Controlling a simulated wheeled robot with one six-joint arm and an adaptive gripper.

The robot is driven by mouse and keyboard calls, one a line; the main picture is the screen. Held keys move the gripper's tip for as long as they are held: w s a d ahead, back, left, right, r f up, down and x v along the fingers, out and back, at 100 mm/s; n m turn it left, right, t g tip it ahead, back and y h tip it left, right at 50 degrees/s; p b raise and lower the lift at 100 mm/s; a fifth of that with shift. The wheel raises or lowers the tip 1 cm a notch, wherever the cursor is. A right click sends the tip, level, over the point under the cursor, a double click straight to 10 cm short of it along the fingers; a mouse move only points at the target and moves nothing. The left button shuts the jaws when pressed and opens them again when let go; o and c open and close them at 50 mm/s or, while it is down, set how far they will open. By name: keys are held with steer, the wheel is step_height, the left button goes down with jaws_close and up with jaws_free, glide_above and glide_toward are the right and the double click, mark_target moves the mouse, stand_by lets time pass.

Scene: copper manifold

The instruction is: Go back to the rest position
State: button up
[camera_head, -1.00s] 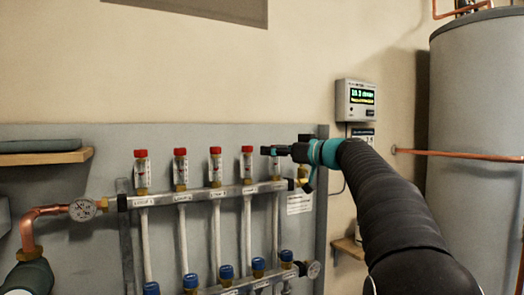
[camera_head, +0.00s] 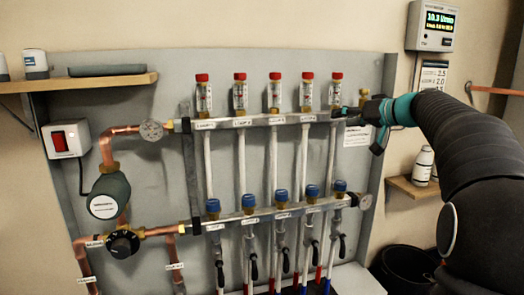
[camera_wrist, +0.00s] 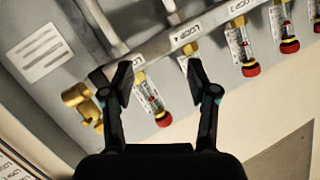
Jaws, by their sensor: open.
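My gripper (camera_head: 350,112) is at the right end of the upper manifold bar (camera_head: 262,121) in the head view. Its fingers point left, just below the rightmost red-capped flow meter (camera_head: 337,90). In the wrist view my gripper (camera_wrist: 158,84) has its fingers spread wide. A red-capped flow meter (camera_wrist: 151,98) shows in the gap between them, and I see no finger closed on it. Whether a finger touches it or the bar I cannot tell. A brass end fitting (camera_wrist: 82,103) lies beside the left finger.
Blue-capped valves (camera_head: 283,195) line the lower bar. A pump (camera_head: 109,196) and red switch box (camera_head: 66,138) are at left. A shelf with bottles (camera_head: 411,187) and a display box (camera_head: 433,26) stand near my arm at right. The wall above the manifold is clear.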

steer(key=s+a+f+m+g+h+p, duration=0.1)
steer(key=s+a+f+m+g+h, duration=0.15)
steer(key=s+f, duration=0.6)
steer(key=s+a+f+m+g+h, duration=0.1)
steer(key=s+f+m+g+h, duration=0.15)
steer(key=s+f, duration=0.6)
steer(key=s+a+f+n+h+p, duration=0.1)
steer(key=s+a+f, duration=0.1)
steer(key=s, duration=0.6)
steer(key=s+a+f+n+g+h+p, duration=0.1)
steer(key=s+a+f, duration=0.1)
steer(key=s, duration=0.6)
steer(key=s+a+f+n+h+p, duration=0.1)
steer(key=s+a+f, duration=0.1)
steer(key=s, duration=0.7)
steer(key=shift+f+n+g, duration=0.3)
steer(key=shift+f, duration=0.1)
steer(key=shift+a, duration=0.1)
